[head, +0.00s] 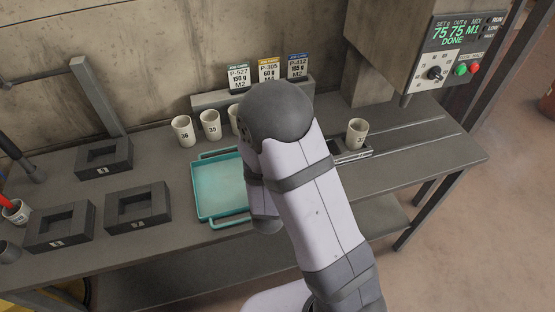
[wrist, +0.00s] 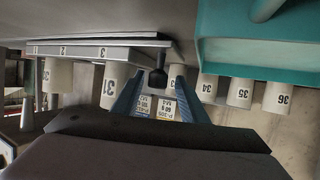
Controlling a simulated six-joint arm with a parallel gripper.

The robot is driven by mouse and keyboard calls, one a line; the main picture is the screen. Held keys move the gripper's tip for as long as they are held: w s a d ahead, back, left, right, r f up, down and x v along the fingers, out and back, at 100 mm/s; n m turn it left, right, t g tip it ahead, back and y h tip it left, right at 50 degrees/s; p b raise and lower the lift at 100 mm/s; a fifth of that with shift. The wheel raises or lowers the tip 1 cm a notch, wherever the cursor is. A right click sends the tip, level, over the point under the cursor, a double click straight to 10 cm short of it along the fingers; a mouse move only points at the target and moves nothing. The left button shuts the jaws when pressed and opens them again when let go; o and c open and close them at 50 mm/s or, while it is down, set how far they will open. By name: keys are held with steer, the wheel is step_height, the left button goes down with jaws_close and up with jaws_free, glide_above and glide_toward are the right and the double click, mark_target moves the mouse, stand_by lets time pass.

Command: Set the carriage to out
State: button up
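The carriage is a dark slide bearing a cup, at the left part of two rails in the head view (head: 352,156), partly hidden behind my arm. In the wrist view, which looks upside down, a grey plate (wrist: 84,51) marked 1, 2 and 3 shows with cups at it. A dark knob (wrist: 158,78) on a short stem stands at the plate's end. My gripper (wrist: 159,88) has its two blue fingers apart, with the knob between or just beyond their tips. I cannot tell whether they touch it. In the head view my arm hides the gripper.
The dispenser panel (head: 457,36) reads 75, 75, M1, DONE. The rails (head: 410,135) run clear to the right under the dispenser. A teal tray (head: 199,190) lies left of my arm. Numbered cups (head: 182,130) stand behind it. Dark blocks (head: 60,226) sit at left.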

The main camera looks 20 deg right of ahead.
steer(key=p+v, duration=0.2)
steer(key=shift+s+a+r, duration=0.1)
steer(key=shift+s+r, duration=0.05)
steer(key=shift+r, duration=0.1)
steer(key=p+v, duration=0.2)
steer(key=p, duration=0.2)
steer(key=shift+s+a+r+p, duration=0.1)
steer(key=shift+s+r+p, duration=0.15)
steer(key=shift+p, duration=0.15)
steer(key=shift+s+a+r+p, duration=0.1)
steer(key=shift+s+a+p, duration=0.1)
steer(key=shift+s+p, duration=0.3)
steer(key=shift+s+a+r+p, duration=0.1)
steer(key=shift+s+a+p, duration=0.1)
steer(key=shift+s+p, duration=0.3)
steer(key=shift+w+f, duration=0.1)
steer(key=shift+f, duration=0.05)
